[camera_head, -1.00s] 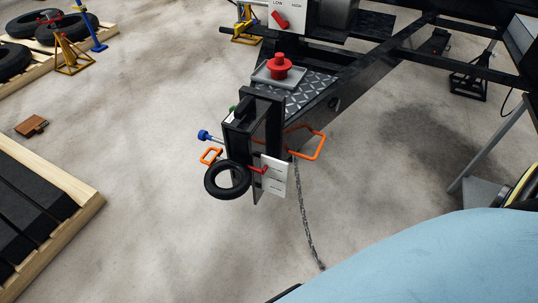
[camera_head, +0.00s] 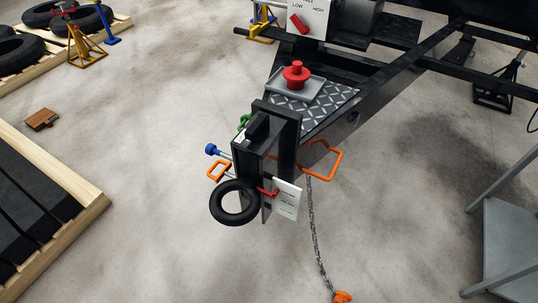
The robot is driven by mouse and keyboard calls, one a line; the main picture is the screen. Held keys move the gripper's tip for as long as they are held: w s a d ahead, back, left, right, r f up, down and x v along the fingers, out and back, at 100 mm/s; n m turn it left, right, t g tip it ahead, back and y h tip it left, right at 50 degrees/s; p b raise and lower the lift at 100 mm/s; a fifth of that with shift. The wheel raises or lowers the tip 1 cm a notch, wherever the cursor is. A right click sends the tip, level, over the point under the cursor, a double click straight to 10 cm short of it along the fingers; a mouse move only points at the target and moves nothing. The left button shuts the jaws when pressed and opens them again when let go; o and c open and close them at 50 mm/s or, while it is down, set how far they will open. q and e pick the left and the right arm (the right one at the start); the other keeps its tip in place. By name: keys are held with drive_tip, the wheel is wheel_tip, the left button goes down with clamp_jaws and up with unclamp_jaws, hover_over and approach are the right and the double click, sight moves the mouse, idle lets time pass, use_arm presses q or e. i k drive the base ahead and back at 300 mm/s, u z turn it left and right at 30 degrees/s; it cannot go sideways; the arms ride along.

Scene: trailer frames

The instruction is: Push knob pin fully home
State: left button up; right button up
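A pin with a blue knob (camera_head: 211,150) sticks out to the left from the black hitch bracket (camera_head: 252,150) at the front of the trailer frame. A short length of its bare metal shaft shows between knob and bracket. How far the pin sits inside the bracket is hidden. An orange loop handle (camera_head: 216,171) is just below the knob. A black ring (camera_head: 215,212) hangs low on the bracket's front. Neither of my grippers is in view.
A red knob (camera_head: 297,75) stands on a grey tray above the tread plate. An orange handle (camera_head: 333,163), a white tag (camera_head: 287,200) and a chain (camera_head: 317,240) are at the bracket's right. A grey stand (camera_head: 508,235) is at right.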

sight(211, 149)
drive_tip(key=i, duration=0.2)
drive_tip(key=k, duration=1)
drive_tip(key=u, duration=1.5)
drive_tip(key=i, duration=2.5)
drive_tip(key=z, duration=3.2)
